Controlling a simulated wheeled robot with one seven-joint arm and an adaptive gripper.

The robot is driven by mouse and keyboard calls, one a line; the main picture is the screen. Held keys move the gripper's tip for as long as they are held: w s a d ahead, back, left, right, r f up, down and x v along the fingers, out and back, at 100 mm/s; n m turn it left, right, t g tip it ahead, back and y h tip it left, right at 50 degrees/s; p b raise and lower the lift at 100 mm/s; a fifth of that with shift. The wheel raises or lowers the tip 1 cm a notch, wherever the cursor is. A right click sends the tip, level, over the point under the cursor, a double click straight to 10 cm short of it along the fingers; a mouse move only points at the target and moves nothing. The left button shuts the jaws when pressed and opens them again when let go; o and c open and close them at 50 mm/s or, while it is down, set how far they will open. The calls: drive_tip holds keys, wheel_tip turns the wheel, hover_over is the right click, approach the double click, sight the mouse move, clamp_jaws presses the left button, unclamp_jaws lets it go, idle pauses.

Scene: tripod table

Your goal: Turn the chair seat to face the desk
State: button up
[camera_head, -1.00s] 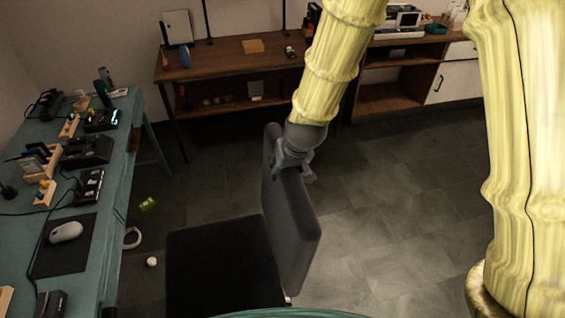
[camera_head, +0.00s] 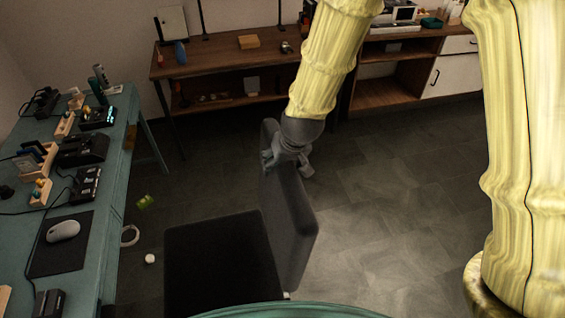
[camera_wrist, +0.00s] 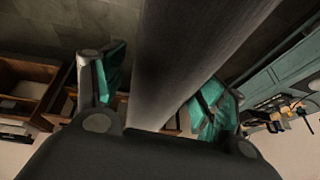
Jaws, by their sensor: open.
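The chair has a dark square seat (camera_head: 220,265) and an upright grey backrest (camera_head: 288,220) on the seat's right side. The seat's open side points left, toward the teal desk (camera_head: 100,245) at the left. My gripper (camera_head: 288,160) is at the top of the backrest, toward its far end. In the wrist view my gripper's teal fingers (camera_wrist: 160,85) are open, one on each side of the backrest's edge (camera_wrist: 185,60). I cannot tell whether either finger touches it. The chair's base is hidden.
On the desk are a mouse (camera_head: 63,231) on a black mat and several devices. A wooden workbench (camera_head: 225,60) stands along the back wall. A green item (camera_head: 145,202), a white ring (camera_head: 130,236) and a small white object (camera_head: 150,258) lie on the floor. Floor right of the chair is clear.

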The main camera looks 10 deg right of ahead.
drive_tip(key=v, duration=1.1)
drive_tip(key=shift+s+r, duration=0.1)
drive_tip(key=shift+r, duration=0.1)
idle(0.4)
